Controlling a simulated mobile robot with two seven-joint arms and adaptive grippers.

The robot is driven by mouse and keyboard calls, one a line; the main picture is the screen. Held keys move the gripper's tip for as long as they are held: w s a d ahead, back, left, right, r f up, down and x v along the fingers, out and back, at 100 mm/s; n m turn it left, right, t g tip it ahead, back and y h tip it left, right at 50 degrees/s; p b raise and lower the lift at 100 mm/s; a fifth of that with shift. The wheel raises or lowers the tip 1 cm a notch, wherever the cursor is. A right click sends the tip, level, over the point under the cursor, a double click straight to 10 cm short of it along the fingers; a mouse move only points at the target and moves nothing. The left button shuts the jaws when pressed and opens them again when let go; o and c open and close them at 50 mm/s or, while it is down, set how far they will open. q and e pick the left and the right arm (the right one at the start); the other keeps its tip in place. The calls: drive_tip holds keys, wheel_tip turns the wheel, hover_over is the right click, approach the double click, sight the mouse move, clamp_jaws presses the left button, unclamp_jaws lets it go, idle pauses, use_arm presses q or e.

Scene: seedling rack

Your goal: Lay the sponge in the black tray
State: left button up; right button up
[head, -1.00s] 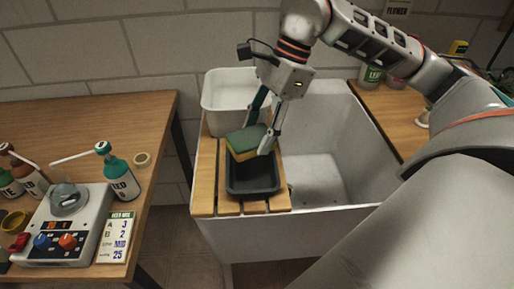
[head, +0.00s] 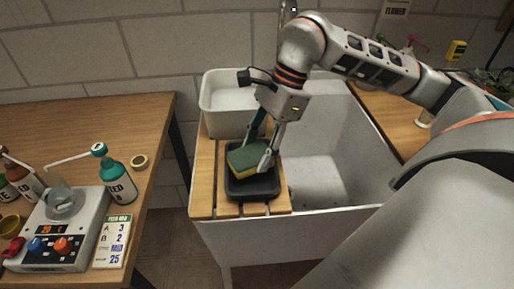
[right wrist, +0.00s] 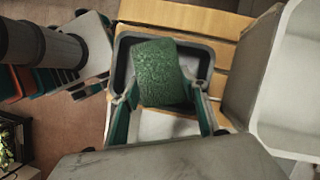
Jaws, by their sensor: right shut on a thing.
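The sponge (head: 243,158), green on top and yellow below, is between the fingers of my right gripper (head: 262,152), which is shut on it. It is over the black tray (head: 262,187), within the rim as seen in the head view; whether it touches the tray floor I cannot tell. In the right wrist view the green face of the sponge (right wrist: 160,72) covers much of the black tray (right wrist: 122,60), with the fingers of the right gripper (right wrist: 163,100) on either side. My left gripper is not in view.
The tray stands on a slatted wooden board (head: 205,180) across the left of a white sink (head: 315,165). A white tub (head: 225,105) stands behind it. At left, a wooden table (head: 95,125) holds a scale-like device (head: 55,225) and pump bottles (head: 119,183).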

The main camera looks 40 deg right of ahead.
drive_tip(key=o, duration=1.1)
drive_tip(key=shift+o, duration=0.2)
drive_tip(key=shift+r, duration=0.35)
drive_tip(key=p+v, duration=0.2)
drive_tip(key=v, duration=1)
drive_tip(key=shift+a, duration=0.1)
